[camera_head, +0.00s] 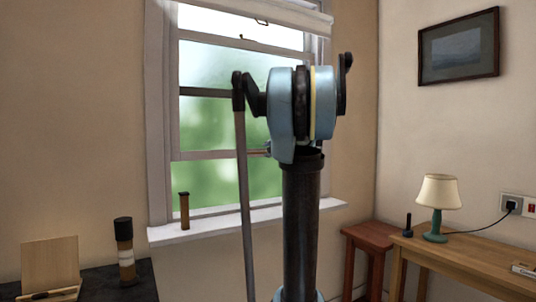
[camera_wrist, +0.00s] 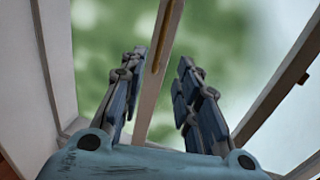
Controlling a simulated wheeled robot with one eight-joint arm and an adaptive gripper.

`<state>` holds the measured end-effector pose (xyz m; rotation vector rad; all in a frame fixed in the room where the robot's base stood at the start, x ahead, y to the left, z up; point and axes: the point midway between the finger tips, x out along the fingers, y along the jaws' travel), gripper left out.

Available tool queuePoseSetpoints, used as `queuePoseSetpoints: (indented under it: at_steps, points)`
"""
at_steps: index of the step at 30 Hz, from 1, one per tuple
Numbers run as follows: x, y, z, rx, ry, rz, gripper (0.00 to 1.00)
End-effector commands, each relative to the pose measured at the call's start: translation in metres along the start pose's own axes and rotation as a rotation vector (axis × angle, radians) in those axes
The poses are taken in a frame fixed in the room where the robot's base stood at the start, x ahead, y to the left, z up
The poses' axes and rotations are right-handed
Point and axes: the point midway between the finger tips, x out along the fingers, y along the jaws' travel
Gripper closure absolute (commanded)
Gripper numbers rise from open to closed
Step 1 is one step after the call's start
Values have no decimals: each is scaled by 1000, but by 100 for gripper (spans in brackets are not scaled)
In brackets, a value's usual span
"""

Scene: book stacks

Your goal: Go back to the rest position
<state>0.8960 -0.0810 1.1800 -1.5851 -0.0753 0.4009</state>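My gripper (camera_wrist: 162,62) shows in the wrist view with its two jointed fingers spread apart and nothing between them. It is open and points toward the window (camera_wrist: 215,45). A frame bar of the window passes behind the gap between the fingers; I cannot tell how far away it is. In the head view my own arm stands upright in the middle, in front of the window (camera_head: 215,62). The gripper is mostly or wholly hidden behind the arm there.
A brown cylinder (camera_head: 184,211) stands on the window sill (camera_head: 215,223). At lower left a dark top (camera_head: 100,283) bears a dark, banded cylinder (camera_head: 125,250) and a wooden stand (camera_head: 50,262). At right are a red stool (camera_head: 370,234), a desk (camera_head: 470,258) and a lamp (camera_head: 437,200).

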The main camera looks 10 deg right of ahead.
Motion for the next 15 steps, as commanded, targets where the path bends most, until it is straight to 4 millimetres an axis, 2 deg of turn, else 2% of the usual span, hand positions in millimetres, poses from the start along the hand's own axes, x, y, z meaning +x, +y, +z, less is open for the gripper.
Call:
queuePoseSetpoints:
  at_steps: [9, 11, 14, 15]
  points:
    - [-2, 3, 5, -11, -8, 8, 70]
    - [-5, 11, 16, -34, -24, 24, 70]
    - [-16, 35, 47, -108, -72, 78, 70]
    - [-23, 48, 62, -150, -97, 107, 70]
